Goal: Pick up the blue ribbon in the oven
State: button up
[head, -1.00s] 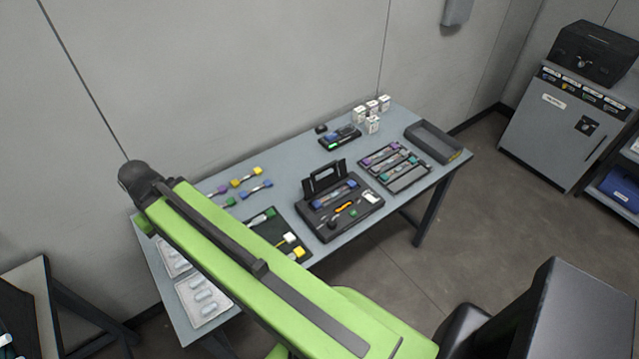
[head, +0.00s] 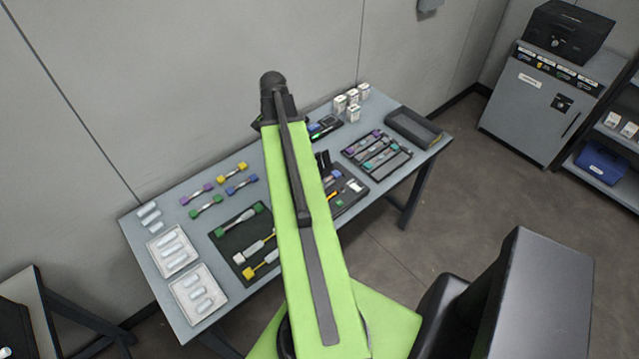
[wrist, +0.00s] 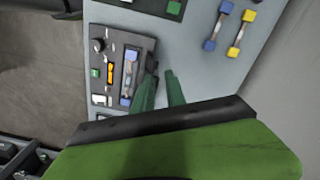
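A black case (head: 349,199) stands open on the table, partly hidden behind my arm. In the wrist view it lies left of my gripper, with a blue-ended ribbon (wrist: 129,76) along its near side. A small black device (head: 325,128) with a green light stands farther back and has something blue on it; I cannot tell which of the two is the oven. Another blue-ended ribbon (head: 242,184) lies loose on the table. My gripper (wrist: 160,80) is open, its two green fingers apart with nothing between them, beside the case. In the head view my arm hides it.
The grey table (head: 300,160) holds a rack of ribbons (head: 377,152), white boxes (head: 353,98), a dark tray (head: 413,128) and pale trays (head: 198,292) at the left. Loose yellow, purple and green ribbons lie left of my arm. A wall rises behind the table.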

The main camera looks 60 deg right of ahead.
aim_at(329, 179)
jog(key=s+d+r+m, duration=0.1)
jog(key=s+d+m, duration=0.5)
jog(key=s+d, duration=0.55)
jog(key=shift+n, duration=0.3)
jog(key=f+b, duration=0.8)
jog(key=f, duration=0.1)
jog(key=f+b, duration=0.8)
jog(key=b, duration=0.1)
jog(key=shift+a+f, duration=0.2)
jog(key=shift+f, duration=0.2)
jog(key=shift+r, duration=0.2)
jog(key=shift+c, duration=0.5)
grip_shut()
